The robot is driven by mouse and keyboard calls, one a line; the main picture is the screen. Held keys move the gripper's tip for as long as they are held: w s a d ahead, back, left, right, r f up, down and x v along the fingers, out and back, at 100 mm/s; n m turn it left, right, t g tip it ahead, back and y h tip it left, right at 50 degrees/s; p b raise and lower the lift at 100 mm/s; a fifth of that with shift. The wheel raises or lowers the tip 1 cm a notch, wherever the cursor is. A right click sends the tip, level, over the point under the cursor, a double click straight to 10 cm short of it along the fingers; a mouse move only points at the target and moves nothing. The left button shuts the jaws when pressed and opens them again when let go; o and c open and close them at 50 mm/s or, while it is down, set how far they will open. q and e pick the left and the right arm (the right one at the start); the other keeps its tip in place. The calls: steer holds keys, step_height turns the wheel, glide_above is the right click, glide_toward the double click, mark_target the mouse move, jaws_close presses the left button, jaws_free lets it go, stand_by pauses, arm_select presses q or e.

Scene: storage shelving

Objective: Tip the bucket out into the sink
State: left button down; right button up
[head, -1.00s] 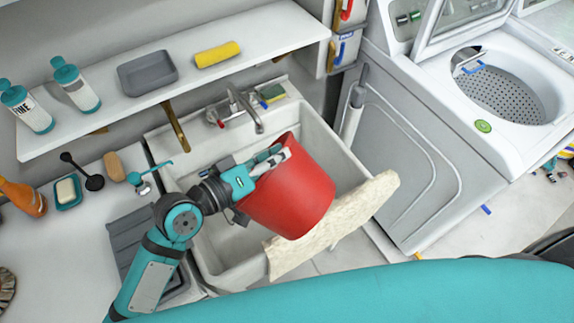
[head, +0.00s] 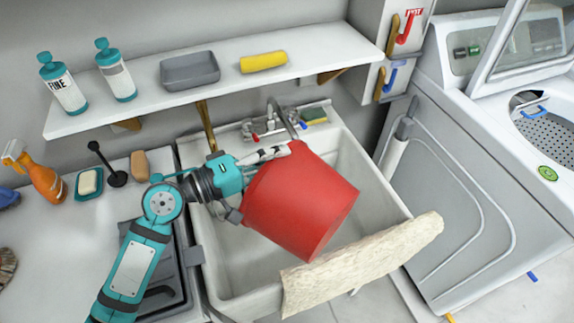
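The red bucket (head: 305,205) is tilted over the white sink (head: 232,262), its base toward the lower right and its rim toward the upper left. Its opening and anything inside are hidden from this side. My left gripper (head: 262,165) is at the bucket's rim on the upper left, with one finger along the rim; it appears shut on the rim. The faucet (head: 285,122) rises behind the bucket at the back of the sink. My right gripper is not in view.
A cream cloth (head: 360,262) drapes over the sink's front edge. A shelf (head: 215,96) with bottles, a grey tray (head: 190,70) and a yellow roll (head: 263,62) hangs above. A washing machine (head: 470,170) stands right; a spray bottle (head: 42,178) and soap dish (head: 89,183) sit left.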

arm_select(q)
steer(key=shift+w+a+f+n+t+h+b, duration=0.15)
steer(key=shift+w+a+f+n+b, duration=0.15)
steer(key=shift+w+a+n+b, duration=0.25)
steer(key=shift+w+a+f+n+t+h+b, duration=0.1)
steer(key=shift+w+a+f+n+h+b, duration=0.2)
steer(key=shift+w+a+b, duration=0.4)
steer(key=shift+w+a+f+n+t+h+b, duration=0.1)
steer(key=shift+w+a+f+n+b, duration=0.2)
steer(key=shift+w+a+n+b, duration=0.4)
steer(key=shift+s, duration=0.2)
stand_by(0.8)
